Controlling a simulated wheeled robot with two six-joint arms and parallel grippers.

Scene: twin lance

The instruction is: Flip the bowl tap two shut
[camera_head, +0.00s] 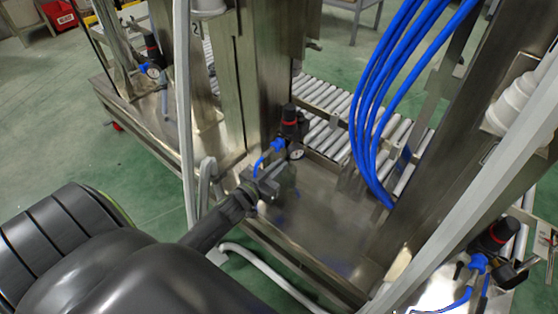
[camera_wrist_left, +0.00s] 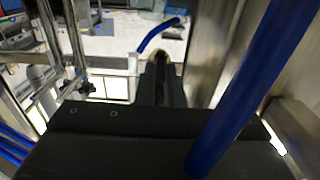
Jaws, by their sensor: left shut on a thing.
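The middle regulator unit (camera_head: 290,122), with a black and red top and a blue fitting (camera_head: 277,146), stands on the steel machine deck beside a steel post. My left gripper (camera_head: 268,176) reaches in from the lower left, just below this fitting. It is shut at the spot under the unit where bowl tap two sits; the tap is too small and covered to see clearly. In the left wrist view the dark fingers (camera_wrist_left: 163,82) point away from me, with a short curved blue hose (camera_wrist_left: 158,32) beyond their tips. My right gripper is not in view.
Several blue hoses (camera_head: 372,110) hang to the right of the unit. A grey pipe (camera_head: 186,110) rises on the left. Similar regulators stand at far left (camera_head: 152,50) and lower right (camera_head: 494,236). A roller conveyor (camera_head: 325,100) lies behind. A blue hose (camera_wrist_left: 235,90) crosses close to the wrist camera.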

